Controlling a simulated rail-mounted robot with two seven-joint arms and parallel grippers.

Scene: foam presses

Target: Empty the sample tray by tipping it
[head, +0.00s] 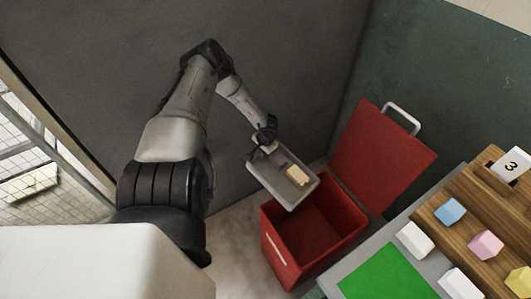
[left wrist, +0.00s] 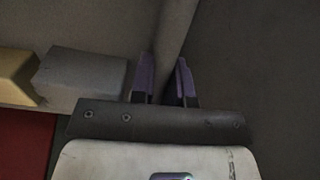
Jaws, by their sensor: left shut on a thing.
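The grey sample tray (head: 270,179) is held in the air above the open red bin (head: 274,238), over its back left part. A cream-yellow block (head: 298,177) lies in the tray near its right side. In the left wrist view the yellow block (left wrist: 16,77) shows at the left edge, with a grey block (left wrist: 80,74) beside it. My left gripper (head: 263,151) is shut on the tray at its upper left edge. Its two fingers (left wrist: 165,80) also show in the left wrist view, where the grip itself is dark. My right gripper is not in view.
The bin's red lid (head: 383,155) stands open behind it on the right. To the right is a bench with a green mat (head: 384,274), a wooden board (head: 440,236) and several coloured foam blocks. Grey walls stand close behind my arm.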

